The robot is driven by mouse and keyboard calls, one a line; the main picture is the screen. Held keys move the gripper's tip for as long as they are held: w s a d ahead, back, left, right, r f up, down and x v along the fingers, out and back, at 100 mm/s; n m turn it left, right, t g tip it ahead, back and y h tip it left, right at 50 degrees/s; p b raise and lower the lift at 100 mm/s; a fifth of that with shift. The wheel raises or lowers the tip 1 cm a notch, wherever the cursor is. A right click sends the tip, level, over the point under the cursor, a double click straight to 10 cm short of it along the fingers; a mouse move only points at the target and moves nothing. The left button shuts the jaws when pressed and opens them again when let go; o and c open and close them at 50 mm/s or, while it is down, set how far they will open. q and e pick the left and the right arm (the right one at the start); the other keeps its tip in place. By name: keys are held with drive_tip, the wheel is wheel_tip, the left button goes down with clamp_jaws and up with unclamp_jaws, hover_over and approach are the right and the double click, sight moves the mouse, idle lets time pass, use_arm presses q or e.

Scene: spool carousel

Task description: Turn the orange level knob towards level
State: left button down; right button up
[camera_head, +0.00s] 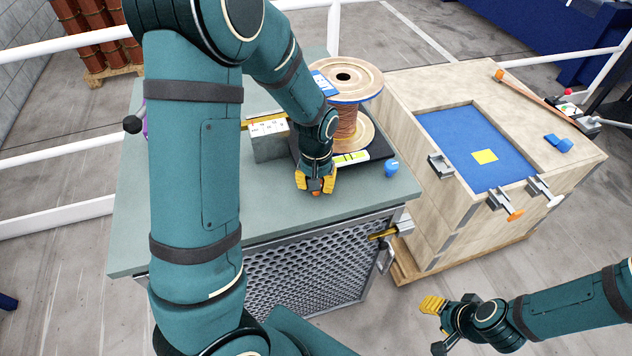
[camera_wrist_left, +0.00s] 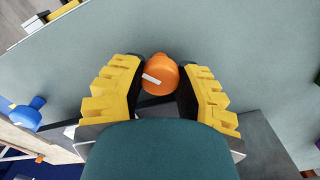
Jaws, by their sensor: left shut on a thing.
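The orange level knob (camera_wrist_left: 160,76) sits between the yellow fingers of my left gripper (camera_wrist_left: 160,70) in the left wrist view, with a white mark on its top. The left gripper is shut on it. In the head view the left gripper (camera_head: 315,182) points down at the front edge of the grey-green bench, and only a little of the orange knob (camera_head: 316,192) shows beneath it. A yellow-green level vial (camera_head: 350,157) lies just behind, in front of the spool. My right gripper (camera_head: 436,305) hangs low at the right, away from the bench; its opening is unclear.
A wooden spool with copper wire (camera_head: 347,120) stands on a dark plate on the bench (camera_head: 210,225). A blue knob (camera_head: 391,169) is right of the vial, also in the wrist view (camera_wrist_left: 27,114). A grey block (camera_head: 268,142) stands left. A wooden crate (camera_head: 440,100) adjoins at right.

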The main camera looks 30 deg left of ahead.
use_arm(q)
drive_tip(key=shift+s, duration=0.1)
drive_tip(key=c, duration=0.8)
unclamp_jaws()
drive_tip(key=shift+c, duration=0.2)
drive_tip(key=shift+r, duration=0.5)
wheel_tip(320, 180, up, 11)
